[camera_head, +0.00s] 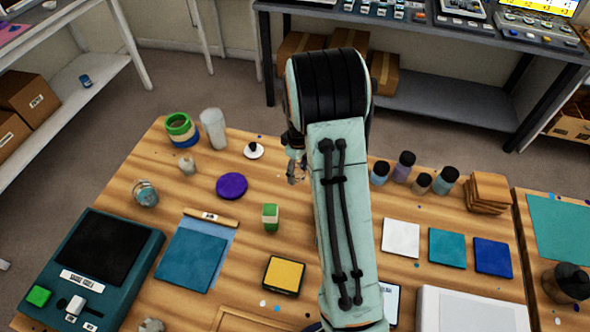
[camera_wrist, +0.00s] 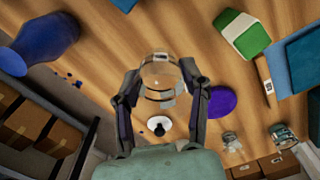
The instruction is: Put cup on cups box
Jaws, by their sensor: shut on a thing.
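In the wrist view a clear cup (camera_wrist: 160,77) with dark markings stands between the two fingers of my gripper (camera_wrist: 161,88), which is shut on it. In the head view my gripper (camera_head: 295,167) is mostly hidden behind my arm, above the back middle of the wooden table, and the cup is hard to make out. Beyond the cup in the wrist view are a white disc with a black knob (camera_wrist: 158,126) and a purple disc (camera_wrist: 222,102). I cannot tell which thing is the cups box. A tall translucent cup or stack (camera_head: 213,130) stands at the table's back left.
Green and blue rolls (camera_head: 181,130), a small jar (camera_head: 145,193) and a green-white block (camera_head: 271,217) are left of my arm. Several dark-capped bottles (camera_head: 403,168) and stacked wooden squares (camera_head: 488,193) are right. Cardboard boxes (camera_head: 30,97) sit on a left shelf.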

